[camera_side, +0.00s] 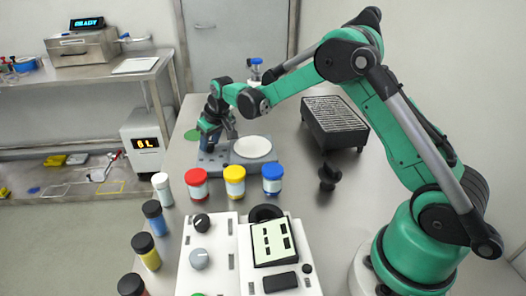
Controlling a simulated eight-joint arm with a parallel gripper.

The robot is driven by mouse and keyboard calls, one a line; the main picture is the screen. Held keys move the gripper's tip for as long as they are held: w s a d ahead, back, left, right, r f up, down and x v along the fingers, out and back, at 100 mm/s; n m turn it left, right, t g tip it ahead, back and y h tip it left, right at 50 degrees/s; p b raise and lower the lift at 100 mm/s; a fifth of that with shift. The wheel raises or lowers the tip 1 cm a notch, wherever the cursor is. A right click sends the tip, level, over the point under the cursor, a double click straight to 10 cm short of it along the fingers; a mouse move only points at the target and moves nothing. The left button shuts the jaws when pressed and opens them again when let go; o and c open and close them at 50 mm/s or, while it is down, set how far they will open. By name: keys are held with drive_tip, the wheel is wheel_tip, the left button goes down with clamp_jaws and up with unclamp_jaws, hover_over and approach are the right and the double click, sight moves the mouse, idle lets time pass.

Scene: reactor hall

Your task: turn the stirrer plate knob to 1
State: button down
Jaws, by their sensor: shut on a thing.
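The stirrer plate (235,170) is a grey-blue block on the table behind the jars. A white round top (253,147) covers its right part. My gripper (208,143) points down at the left part of the plate and is shut on the knob there. The knob itself is hidden by the fingers, and I cannot read its setting or any marks around it.
Red (196,182), yellow (234,180) and blue (272,178) lidded jars stand close in front of the plate. More bottles line the table's left edge. A control panel (212,265) fills the front. A black grated box (335,125) stands to the right.

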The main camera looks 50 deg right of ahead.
drive_tip(key=shift+m, duration=0.3)
drive_tip(key=m+h, duration=0.1)
drive_tip(key=m, duration=0.2)
drive_tip(key=shift+a, duration=0.2)
drive_tip(key=shift+w+m+g+h, duration=0.1)
drive_tip(key=shift+m+g+h, duration=0.25)
drive_tip(key=shift+m, duration=0.65)
drive_tip(key=shift+m+g+h, duration=0.15)
drive_tip(key=shift+m+h, duration=0.4)
drive_tip(key=shift+m, duration=0.45)
drive_tip(key=shift+c, duration=2.3)
unclamp_jaws()
drive_tip(key=shift+a+r, duration=0.1)
drive_tip(key=shift+v, duration=2.7)
